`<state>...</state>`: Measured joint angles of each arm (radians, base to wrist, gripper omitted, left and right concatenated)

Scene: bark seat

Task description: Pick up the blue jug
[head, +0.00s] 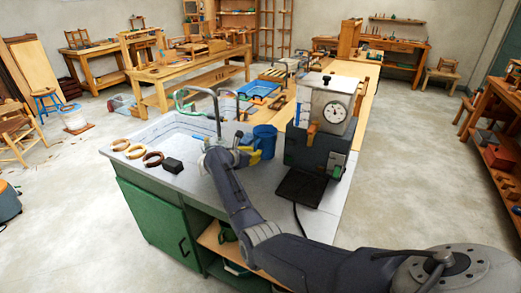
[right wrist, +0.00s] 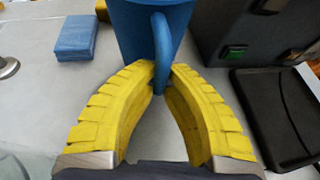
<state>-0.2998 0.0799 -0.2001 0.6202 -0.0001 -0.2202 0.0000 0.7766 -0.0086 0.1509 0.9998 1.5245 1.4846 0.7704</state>
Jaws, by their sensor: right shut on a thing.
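The blue jug (head: 265,138) stands upright on the grey worktop, left of the machine with the dial. In the right wrist view the jug (right wrist: 135,28) is at the top, cut off by the frame, with its handle (right wrist: 161,50) facing me. My right gripper (head: 250,155) has yellow fingers. Its fingertips (right wrist: 164,72) are shut on the jug's handle, one on each side. The jug seems to rest on the worktop. My left gripper is in neither view.
The dial machine (head: 320,128) and its black tray (head: 301,188) stand close on the right. A blue block (right wrist: 76,38) lies left of the jug. A sink with a tap (head: 217,112) is behind left. A small black box (head: 173,165) and several rings lie at the left.

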